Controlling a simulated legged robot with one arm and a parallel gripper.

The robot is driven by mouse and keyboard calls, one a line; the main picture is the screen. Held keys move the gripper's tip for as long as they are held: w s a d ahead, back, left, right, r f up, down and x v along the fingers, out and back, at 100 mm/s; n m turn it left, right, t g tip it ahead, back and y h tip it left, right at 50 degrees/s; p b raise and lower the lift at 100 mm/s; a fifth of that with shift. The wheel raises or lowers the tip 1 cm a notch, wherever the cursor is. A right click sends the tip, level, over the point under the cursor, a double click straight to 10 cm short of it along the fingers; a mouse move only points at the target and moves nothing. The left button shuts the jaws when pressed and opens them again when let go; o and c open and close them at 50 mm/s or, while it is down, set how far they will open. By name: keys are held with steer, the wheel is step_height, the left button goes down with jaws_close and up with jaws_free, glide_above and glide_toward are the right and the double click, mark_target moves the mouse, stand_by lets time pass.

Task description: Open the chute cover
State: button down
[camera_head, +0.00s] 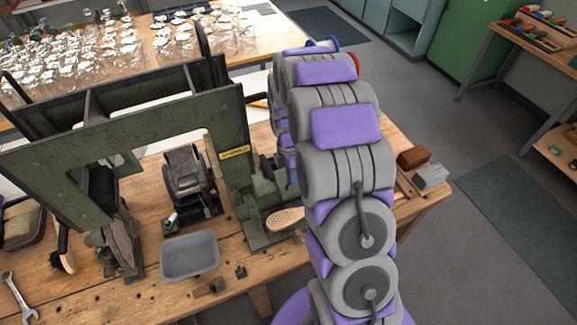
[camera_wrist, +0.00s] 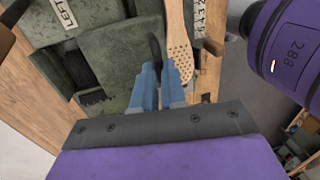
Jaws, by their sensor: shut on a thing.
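The green tufting machine (camera_head: 235,125) stands on the wooden bench, and its frame rises at the left and middle of the head view. In the wrist view its green metal plates (camera_wrist: 115,50) fill the left and centre. I cannot tell surely which plate is the chute cover. My gripper (camera_wrist: 160,72) has two blue fingers, close together, shut on a small dark handle (camera_wrist: 155,48) in front of the green plates. The fingers hide most of the grip. In the head view my arm hides the gripper.
A wooden brush block with holes (camera_wrist: 180,50) lies right beside my fingers; it also shows in the head view (camera_head: 285,219). A grey tray (camera_head: 190,257) and a wrench (camera_head: 18,297) are on the bench. Brown and grey blocks (camera_head: 432,178) sit at its right end.

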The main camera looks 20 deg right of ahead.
steer(key=c, duration=1.2)
jaws_free()
steer(key=shift+r, duration=0.15)
steer(key=w+r+p, duration=0.1)
steer(key=r, duration=0.4)
steer(key=w+r, duration=0.1)
steer(key=r, duration=0.5)
steer(key=w+r+p, duration=0.1)
steer(key=r, duration=0.4)
steer(key=shift+w+r+p, duration=0.25)
steer(key=shift+r+p, duration=0.05)
steer(key=shift+r, duration=0.05)
